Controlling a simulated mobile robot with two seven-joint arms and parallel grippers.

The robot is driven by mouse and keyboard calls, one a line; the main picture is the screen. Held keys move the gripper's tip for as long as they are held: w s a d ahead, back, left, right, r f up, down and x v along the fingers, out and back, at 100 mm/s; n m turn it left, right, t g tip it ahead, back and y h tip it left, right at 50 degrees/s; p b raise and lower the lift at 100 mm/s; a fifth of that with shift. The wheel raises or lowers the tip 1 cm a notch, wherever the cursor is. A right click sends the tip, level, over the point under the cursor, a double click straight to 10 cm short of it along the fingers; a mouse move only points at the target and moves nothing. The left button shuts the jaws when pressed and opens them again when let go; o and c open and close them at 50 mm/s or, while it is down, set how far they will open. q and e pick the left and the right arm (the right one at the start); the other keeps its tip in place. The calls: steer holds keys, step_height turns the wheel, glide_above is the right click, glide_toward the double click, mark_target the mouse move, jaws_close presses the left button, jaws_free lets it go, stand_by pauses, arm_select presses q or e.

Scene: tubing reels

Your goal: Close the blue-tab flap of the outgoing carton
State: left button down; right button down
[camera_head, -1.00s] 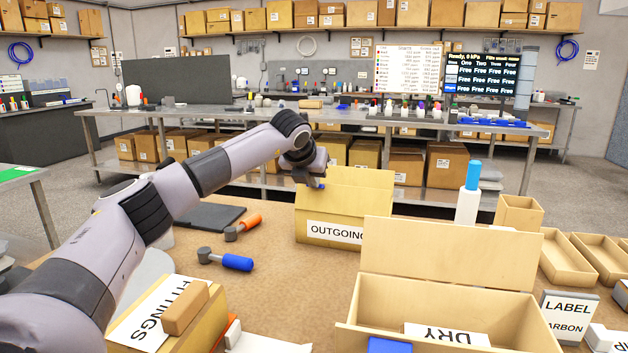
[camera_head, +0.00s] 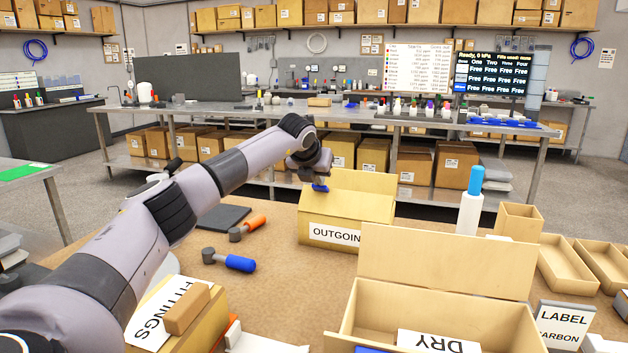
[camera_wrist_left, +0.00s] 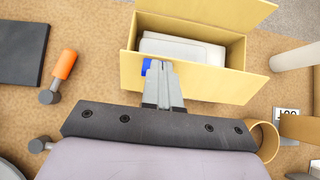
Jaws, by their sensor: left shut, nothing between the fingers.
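The outgoing carton (camera_head: 375,205) stands on the bench with its label facing me. One flap stands up at its far side; in the left wrist view this flap (camera_wrist_left: 245,12) is open. The near flap (camera_wrist_left: 215,88) is also open, with the blue tab (camera_wrist_left: 146,66) at its edge; the blue tab (camera_head: 320,188) also shows in the head view. My left gripper (camera_wrist_left: 165,68) is shut and empty, its fingertips over the near flap right beside the tab. Whether they touch it I cannot tell. A pale item (camera_wrist_left: 183,47) lies inside the carton. My right gripper is not in view.
A white bottle with a blue cap (camera_head: 470,205) stands right of the carton. An open wooden box (camera_head: 445,265) is in front. Orange-handled (camera_head: 250,226) and blue-handled (camera_head: 232,262) tools lie left. A fittings box (camera_head: 175,320) is near my left arm.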

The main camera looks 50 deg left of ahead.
arm_select(q)
steer(key=w+p, duration=0.1)
steer(key=w+a+p, duration=0.1)
steer(key=shift+w+p, duration=0.15)
steer(key=shift+p, duration=0.15)
steer(key=shift+w+a+f, duration=0.15)
steer(key=shift+w, duration=0.1)
steer(key=shift+w+a+f+p, duration=0.35)
steer(key=shift+w+f+p, duration=0.15)
steer(key=shift+w, duration=0.2)
steer(key=shift+w+a+f, duration=0.15)
steer(key=shift+w, duration=0.15)
stand_by(0.5)
